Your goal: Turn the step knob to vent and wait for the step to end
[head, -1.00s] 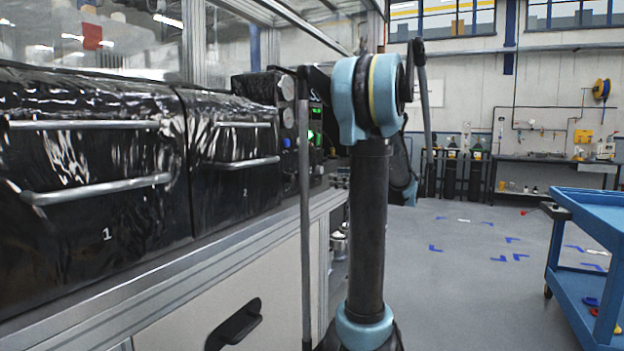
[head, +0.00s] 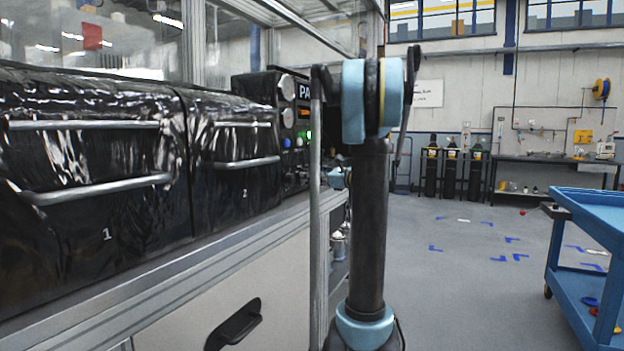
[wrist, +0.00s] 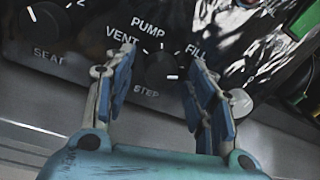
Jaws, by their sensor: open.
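The step knob (wrist: 160,66) is a dark round knob in the wrist view, with VENT at its upper left, PUMP above, FILL at its upper right and STEP below. I cannot tell for sure which word it points to. My gripper (wrist: 161,56) is open, one blue-padded finger to the left of the knob and one to the right. Gaps show between the fingers and the knob, and I cannot tell whether the tips touch the panel. In the head view the control panel (head: 287,117) is partly behind my arm, and the knob and fingers are hidden.
The seat knob (wrist: 45,22) is left of the step knob. A pale round button (wrist: 239,103) is close beside the right finger. A blue cart (head: 590,260) stands right, with open floor between.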

